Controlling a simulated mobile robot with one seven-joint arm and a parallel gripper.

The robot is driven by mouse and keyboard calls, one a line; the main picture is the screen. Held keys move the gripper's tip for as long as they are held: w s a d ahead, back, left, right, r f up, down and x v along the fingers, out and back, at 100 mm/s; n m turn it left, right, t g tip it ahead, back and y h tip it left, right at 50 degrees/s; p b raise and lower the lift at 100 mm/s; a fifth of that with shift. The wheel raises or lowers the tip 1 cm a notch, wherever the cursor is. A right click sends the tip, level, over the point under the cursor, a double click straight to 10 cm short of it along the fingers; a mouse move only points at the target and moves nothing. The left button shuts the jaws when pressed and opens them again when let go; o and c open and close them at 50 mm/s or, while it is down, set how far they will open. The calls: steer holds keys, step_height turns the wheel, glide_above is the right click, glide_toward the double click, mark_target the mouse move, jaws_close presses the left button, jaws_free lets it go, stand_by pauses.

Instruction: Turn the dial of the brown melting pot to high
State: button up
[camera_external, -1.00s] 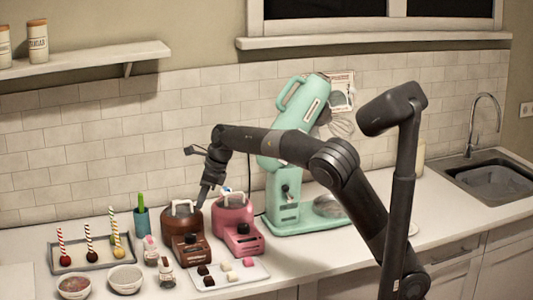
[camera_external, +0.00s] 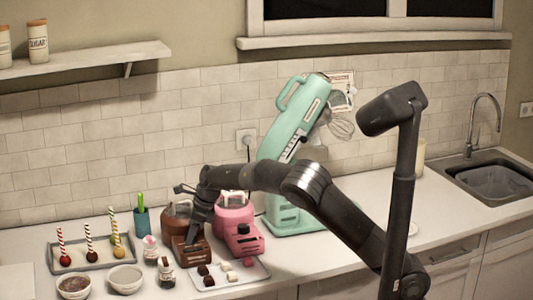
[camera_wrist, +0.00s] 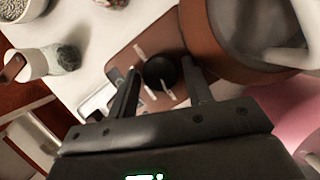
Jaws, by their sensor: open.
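The brown melting pot (camera_external: 176,222) stands on the counter, left of the pink one. In the wrist view its brown pot body (camera_wrist: 225,55) fills the upper right, and its black dial (camera_wrist: 160,72) sits on the brown front with pale marks around it. My gripper (camera_wrist: 165,88) is open, with one finger on each side of the dial. I cannot tell whether the fingers touch it. In the external view my gripper (camera_external: 192,240) points down at the front of the brown pot and hides the dial.
The pink melting pot (camera_external: 236,215) stands close on the right. A white tray (camera_external: 250,276) with chocolate and pale pieces lies in front. Small jars (camera_external: 166,272), bowls (camera_external: 125,278) and a cake-pop tray (camera_external: 78,262) are on the left. A mint stand mixer (camera_external: 290,215) is behind to the right.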

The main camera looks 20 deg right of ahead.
steer(key=shift+c, duration=0.5)
steer(key=c, duration=0.6)
